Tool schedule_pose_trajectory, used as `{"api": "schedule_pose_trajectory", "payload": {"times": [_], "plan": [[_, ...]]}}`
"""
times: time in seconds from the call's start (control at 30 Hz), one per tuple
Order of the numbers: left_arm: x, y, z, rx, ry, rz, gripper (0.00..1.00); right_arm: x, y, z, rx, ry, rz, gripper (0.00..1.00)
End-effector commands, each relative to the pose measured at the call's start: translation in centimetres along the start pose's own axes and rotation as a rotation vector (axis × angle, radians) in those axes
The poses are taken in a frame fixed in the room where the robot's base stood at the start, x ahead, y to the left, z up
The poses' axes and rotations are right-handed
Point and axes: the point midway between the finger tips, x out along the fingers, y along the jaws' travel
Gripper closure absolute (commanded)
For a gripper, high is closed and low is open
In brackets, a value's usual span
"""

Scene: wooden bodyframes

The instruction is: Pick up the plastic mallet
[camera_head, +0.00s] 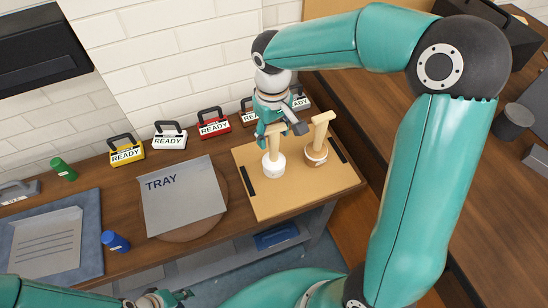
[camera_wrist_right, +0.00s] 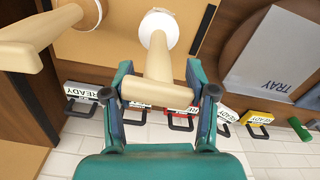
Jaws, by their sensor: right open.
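The mallet with a white round end (camera_head: 273,167), which looks like the plastic one, stands on a tan board with its pale wooden grip up. Its white end also shows in the right wrist view (camera_wrist_right: 160,26). A second mallet with a brown-and-white round end (camera_head: 315,155) stands just to its right. My right gripper (camera_head: 281,128) is open over the white-ended mallet. In the right wrist view its fingers (camera_wrist_right: 158,68) lie on either side of the pale grip, with gaps visible. My left gripper (camera_head: 165,298) is at the bottom edge, partly cut off.
The tan board (camera_head: 275,205) has dark strips at its sides. A grey tray (camera_head: 185,198) lies left of it. Several READY-labelled blocks, including a yellow one (camera_head: 126,151), line the wall. A blue cylinder (camera_head: 116,241) and green cylinder (camera_head: 63,169) are further left.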

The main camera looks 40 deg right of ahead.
Motion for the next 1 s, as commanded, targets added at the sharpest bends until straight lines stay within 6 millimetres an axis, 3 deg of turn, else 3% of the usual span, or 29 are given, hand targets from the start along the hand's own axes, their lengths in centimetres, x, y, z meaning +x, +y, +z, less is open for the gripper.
{"api": "schedule_pose_trajectory", "payload": {"times": [0.17,0.43,0.73,1.0], "plan": [[-0.4,0.1,0.0,0.000,0.000,0.000,0.68,1.2,0.1,0.2,0.001,-0.004,-0.001,0.43],[-1.1,0.4,0.0,0.000,0.000,0.000,0.68,4.8,0.2,0.4,0.000,-0.003,0.000,0.43],[-1.1,0.4,0.0,0.000,0.000,0.000,0.68,5.3,0.2,0.3,0.002,0.000,0.000,0.43],[-1.1,0.4,0.0,0.000,0.000,0.000,0.68,5.3,0.2,0.3,0.001,0.000,0.000,0.88]]}}
